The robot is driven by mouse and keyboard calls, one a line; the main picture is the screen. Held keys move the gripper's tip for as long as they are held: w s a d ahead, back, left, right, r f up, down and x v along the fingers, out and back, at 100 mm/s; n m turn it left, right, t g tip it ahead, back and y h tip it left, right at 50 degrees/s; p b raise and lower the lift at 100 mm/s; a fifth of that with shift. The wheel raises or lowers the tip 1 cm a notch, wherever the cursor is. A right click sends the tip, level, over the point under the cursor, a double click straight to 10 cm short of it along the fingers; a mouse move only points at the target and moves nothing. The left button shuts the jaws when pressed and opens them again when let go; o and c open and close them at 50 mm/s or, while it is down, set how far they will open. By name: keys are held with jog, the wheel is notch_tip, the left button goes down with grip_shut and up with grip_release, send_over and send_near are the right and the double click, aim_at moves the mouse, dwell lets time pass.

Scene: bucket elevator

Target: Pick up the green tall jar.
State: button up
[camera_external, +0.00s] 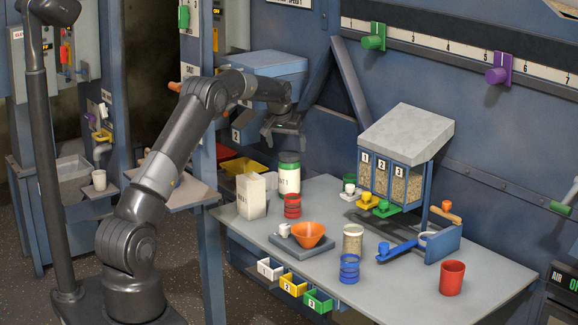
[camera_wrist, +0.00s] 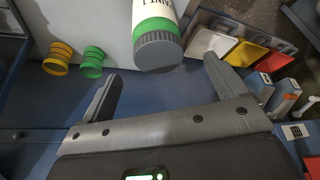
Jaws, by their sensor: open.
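The tall jar (camera_external: 289,178) is white with a green band near its top and a label ending in "ANT 1". It stands upright at the back edge of the grey table (camera_external: 225,213). In the wrist view its grey lid and green band (camera_wrist: 155,27) show at the top centre, just beyond the fingertips. My gripper (camera_external: 284,138) is open and empty, above the jar in the external view. In the wrist view its two spread fingers (camera_wrist: 161,70) point toward the jar, and no contact shows.
A white carton (camera_external: 251,196) and a red container (camera_external: 292,206) stand close to the jar. A grey-lidded three-bin dispenser (camera_external: 390,180) stands right. Blue wall structure is behind my gripper.

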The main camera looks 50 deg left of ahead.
aim_at(289, 155)
jog(key=x, duration=0.7)
jog(key=shift+d+f, duration=0.15)
jog(key=shift+f, duration=0.15)
jog(key=shift+r, duration=0.15)
grip_shut()
dwell(0.5)
